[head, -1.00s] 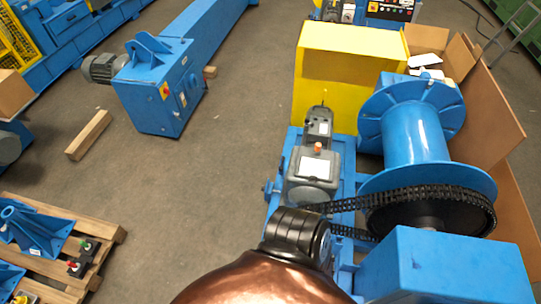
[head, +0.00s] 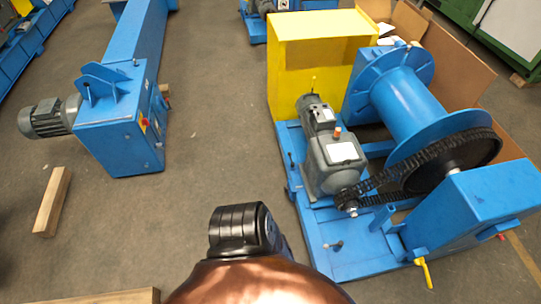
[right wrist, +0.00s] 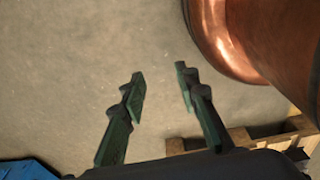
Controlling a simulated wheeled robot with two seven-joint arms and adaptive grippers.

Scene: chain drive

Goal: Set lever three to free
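The blue chain drive machine (head: 345,262) stands at the right in the head view, with a grey motor (head: 325,150), black chain (head: 420,162) and blue drum (head: 410,108). No readable number shows which is lever three. My right gripper (right wrist: 161,82) is open and empty above bare floor in the right wrist view. My left gripper is out of view.
A blue conveyor end (head: 120,135) with a grey motor stands at the left. A wooden beam (head: 52,202) lies on the floor near it. A yellow guard (head: 310,55) rises behind the machine. Concrete floor (head: 215,130) between them is clear. A pallet (right wrist: 240,138) shows in the right wrist view.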

